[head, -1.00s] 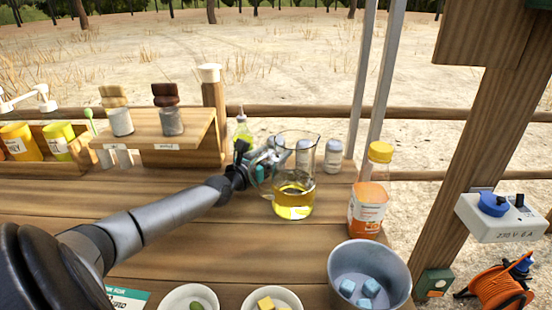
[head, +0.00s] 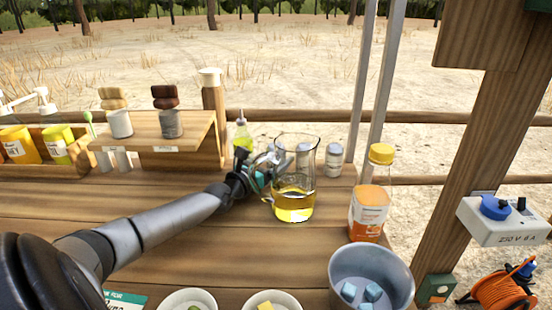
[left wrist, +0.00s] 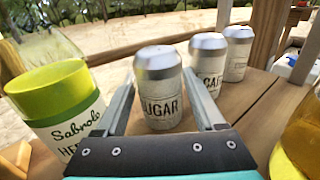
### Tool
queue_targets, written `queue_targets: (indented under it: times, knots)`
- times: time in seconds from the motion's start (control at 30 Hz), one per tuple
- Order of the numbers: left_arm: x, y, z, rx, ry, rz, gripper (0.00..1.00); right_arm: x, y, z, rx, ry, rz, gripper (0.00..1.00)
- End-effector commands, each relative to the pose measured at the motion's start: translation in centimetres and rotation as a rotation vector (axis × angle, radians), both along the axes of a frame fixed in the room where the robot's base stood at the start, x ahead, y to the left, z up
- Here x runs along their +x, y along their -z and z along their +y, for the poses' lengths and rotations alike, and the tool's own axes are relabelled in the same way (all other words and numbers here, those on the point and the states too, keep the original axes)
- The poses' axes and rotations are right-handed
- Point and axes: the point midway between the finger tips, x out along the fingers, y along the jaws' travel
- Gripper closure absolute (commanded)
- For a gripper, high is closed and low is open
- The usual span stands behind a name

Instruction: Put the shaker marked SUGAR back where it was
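The SUGAR shaker (left wrist: 160,98), white with a silver cap, stands upright on the wooden counter in the left wrist view. It is at the near end of a row with two similar shakers (left wrist: 208,65) (left wrist: 237,50), the nearer one's label partly covered by a finger. My left gripper (left wrist: 160,76) is open, with one finger on each side of the SUGAR shaker and narrow gaps visible. In the head view my left gripper (head: 268,165) is just left of the glass beaker, and the SUGAR shaker is mostly hidden there. My right gripper is not in view.
A glass beaker (head: 294,180) of yellow liquid stands close to the gripper's right. A green-labelled bottle (head: 243,135) is close behind left. An orange bottle (head: 369,200) and metal bucket (head: 371,280) are further right. A wooden rack (head: 165,130) is left. The counter's left middle is clear.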

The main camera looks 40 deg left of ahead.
Motion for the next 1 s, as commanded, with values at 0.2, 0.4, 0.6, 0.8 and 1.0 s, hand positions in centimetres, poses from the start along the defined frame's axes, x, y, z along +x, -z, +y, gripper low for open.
queue_targets:
  times: [0.2, 0.4, 0.6, 0.8, 1.0]
  knots:
    - [0.0, -0.1, 0.0, 0.0, 0.0, 0.0, 0.29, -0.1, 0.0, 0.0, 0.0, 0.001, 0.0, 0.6]
    - [-0.9, -0.2, -0.1, 0.0, 0.001, 0.005, 0.29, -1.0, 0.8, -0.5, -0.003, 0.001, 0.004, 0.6]
    - [-3.0, -0.3, -0.2, 0.001, 0.001, 0.004, 0.29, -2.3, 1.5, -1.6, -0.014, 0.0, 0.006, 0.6]
    - [-5.2, -0.2, -0.4, 0.001, 0.001, 0.004, 0.29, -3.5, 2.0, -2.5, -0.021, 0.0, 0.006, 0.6]
    - [-7.3, -0.2, -0.5, 0.002, 0.0, 0.005, 0.29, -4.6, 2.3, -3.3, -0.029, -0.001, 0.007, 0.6]
